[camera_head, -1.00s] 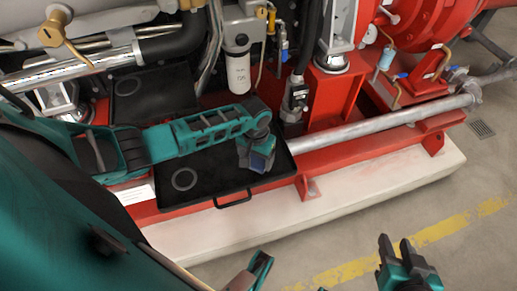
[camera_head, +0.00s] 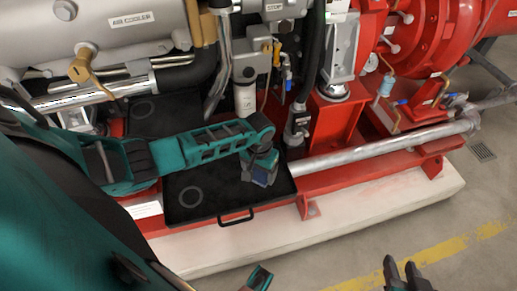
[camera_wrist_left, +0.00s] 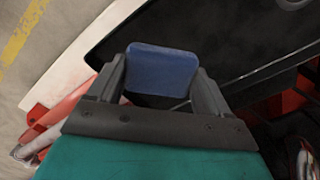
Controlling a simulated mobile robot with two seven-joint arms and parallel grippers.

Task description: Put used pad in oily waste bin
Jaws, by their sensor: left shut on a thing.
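The pad (camera_wrist_left: 162,70) is a blue rounded square between the two fingers of my left gripper (camera_wrist_left: 165,88) in the left wrist view. That gripper is shut on it. In the head view my left gripper (camera_head: 260,168) points down over the right part of a black tray (camera_head: 226,201), with a bit of blue at its tip. I cannot tell whether the pad touches the tray. My right gripper (camera_head: 402,274) is at the bottom edge, partly cut off, its fingers apart and empty, over the floor. No oily waste bin is in view.
The tray has a front handle and a ring mark. A second dark tray (camera_head: 155,116) lies behind my left arm. Red pump frame, a grey pipe (camera_head: 380,148) and a white filter (camera_head: 244,98) stand close around. Floor with a yellow line (camera_head: 420,262) is free in front.

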